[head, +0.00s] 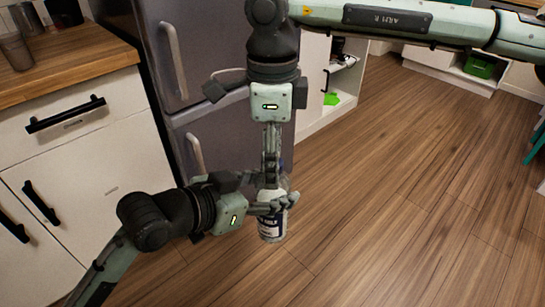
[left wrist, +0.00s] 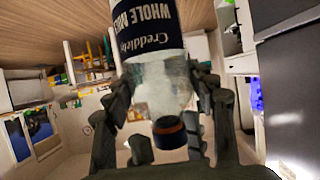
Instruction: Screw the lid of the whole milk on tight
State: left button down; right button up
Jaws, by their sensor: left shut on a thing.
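The whole milk bottle (head: 271,224) has a white and dark blue label and hangs above the floor. In the left wrist view the bottle (left wrist: 150,40) appears cap end down, with clear shoulders narrowing to a dark lid (left wrist: 170,131) with an orange band. The lid sits at the neck end; how tight it is cannot be told. My left gripper (head: 272,203) comes in from the left and is shut around the bottle's upper part. My right gripper (head: 270,180) points straight down over the bottle top, seen edge-on, so its finger gap is hidden. The lid is hidden in the head view.
A grey fridge (head: 222,128) stands behind the arms. A white cabinet with a wooden counter (head: 75,60) is at left, with cups on it. An open white shelf (head: 343,85) is behind. Wooden floor (head: 400,190) is clear at right.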

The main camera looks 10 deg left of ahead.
notch_tip(320, 180, up, 12)
dwell(0.6)
dwell(0.5)
